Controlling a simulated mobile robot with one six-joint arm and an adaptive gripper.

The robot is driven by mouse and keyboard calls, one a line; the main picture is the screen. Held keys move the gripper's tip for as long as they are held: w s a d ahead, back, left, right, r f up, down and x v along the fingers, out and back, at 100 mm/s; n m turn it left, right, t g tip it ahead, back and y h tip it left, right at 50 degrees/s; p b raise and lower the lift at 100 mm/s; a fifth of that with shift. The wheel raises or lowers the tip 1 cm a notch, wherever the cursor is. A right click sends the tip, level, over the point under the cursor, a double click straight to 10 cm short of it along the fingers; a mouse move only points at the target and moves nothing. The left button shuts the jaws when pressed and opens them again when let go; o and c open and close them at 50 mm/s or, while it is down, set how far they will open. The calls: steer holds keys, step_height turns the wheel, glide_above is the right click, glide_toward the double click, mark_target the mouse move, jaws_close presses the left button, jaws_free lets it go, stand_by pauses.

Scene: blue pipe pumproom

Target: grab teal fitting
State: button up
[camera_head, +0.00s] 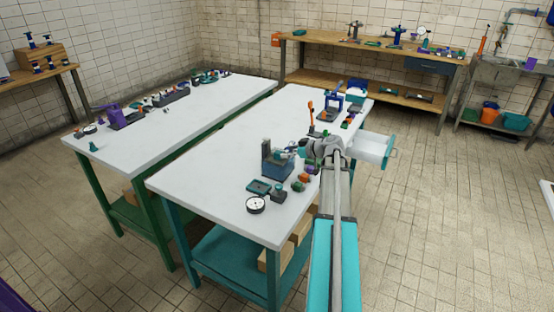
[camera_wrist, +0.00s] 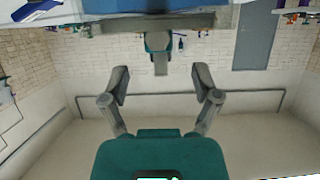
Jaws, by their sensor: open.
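A teal fitting (camera_wrist: 157,42) with a grey stem shows in the wrist view, which looks upside down. It lies beyond and between the fingertips of my gripper (camera_wrist: 163,85), which is open with nothing between its fingers. In the head view my gripper (camera_head: 294,152) reaches left over the near white table, beside a dark blue vise-like block (camera_head: 278,168) with a grey upright. The fitting is hard to separate from the gripper there. Another small teal piece (camera_head: 93,146) stands on the front of the left table.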

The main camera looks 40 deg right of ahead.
mark_target(279, 152)
stand_by(0.3)
steer(key=shift+b+x, duration=1)
steer(key=shift+x, duration=1.65)
steer(key=shift+s, duration=0.1)
steer(key=shift+c, duration=0.3)
jaws_close()
